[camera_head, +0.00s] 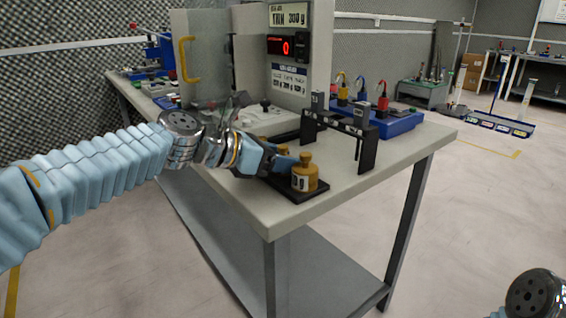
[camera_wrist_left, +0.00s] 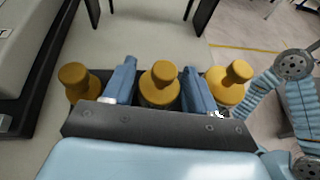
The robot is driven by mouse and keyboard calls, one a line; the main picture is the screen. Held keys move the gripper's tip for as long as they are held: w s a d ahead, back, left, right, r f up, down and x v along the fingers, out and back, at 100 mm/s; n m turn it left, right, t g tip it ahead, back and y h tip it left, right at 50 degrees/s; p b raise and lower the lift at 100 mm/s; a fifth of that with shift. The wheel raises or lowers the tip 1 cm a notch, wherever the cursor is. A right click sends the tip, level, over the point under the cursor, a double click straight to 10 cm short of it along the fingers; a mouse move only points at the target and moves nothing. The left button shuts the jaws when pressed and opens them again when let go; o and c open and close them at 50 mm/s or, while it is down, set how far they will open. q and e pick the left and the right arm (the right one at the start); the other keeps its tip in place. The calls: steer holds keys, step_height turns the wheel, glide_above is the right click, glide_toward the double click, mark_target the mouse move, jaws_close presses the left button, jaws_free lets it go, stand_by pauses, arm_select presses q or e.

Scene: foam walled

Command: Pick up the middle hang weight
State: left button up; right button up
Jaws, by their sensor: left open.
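Three brass hang weights with knobbed tops stand in a row on a black tray (camera_head: 310,195) at the table's near edge. In the left wrist view they are the left weight (camera_wrist_left: 78,84), the middle weight (camera_wrist_left: 160,84) and the right weight (camera_wrist_left: 228,84). In the head view the nearest weight (camera_head: 305,174) shows clearly; the others are mostly hidden by my gripper. My left gripper (camera_head: 281,160) is open. In the left wrist view its two blue fingers (camera_wrist_left: 160,88) are on either side of the middle weight. I cannot tell whether they touch it.
A black stand (camera_head: 368,150) is just behind the weights. A balance cabinet (camera_head: 290,85) with a red display stands at the back. Part of my right arm (camera_head: 535,294) shows at lower right.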

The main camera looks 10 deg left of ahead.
arm_select(q)
jaws_close()
steer(key=shift+r, duration=0.2)
